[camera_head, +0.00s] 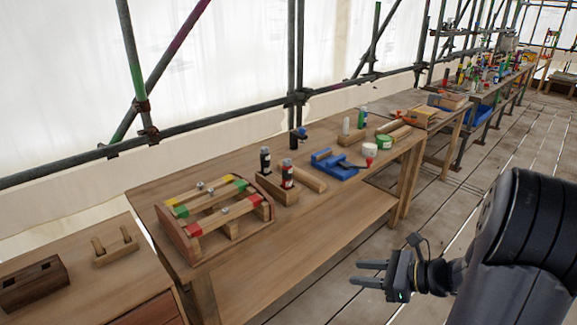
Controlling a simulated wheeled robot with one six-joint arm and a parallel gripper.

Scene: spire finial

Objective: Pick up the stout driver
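I cannot tell for sure which thing is the stout driver. A wooden block (277,190) on the near workbench (322,222) bears two short upright things, one black and grey (265,160) and one black and red (287,174); they may be driver handles. A small red-topped thing (369,150) beside the blue vise-like tool (336,165) is too small to name. My gripper (356,273) is over the floor side, in front of the bench, pointing left. Its two dark fingers are apart with nothing between them.
A wooden rack with coloured blocks (216,209) fills the bench's left end. A white roll (369,150), a green roll (384,142) and small bottles stand at its far right. Scaffold poles (299,60) rise behind.

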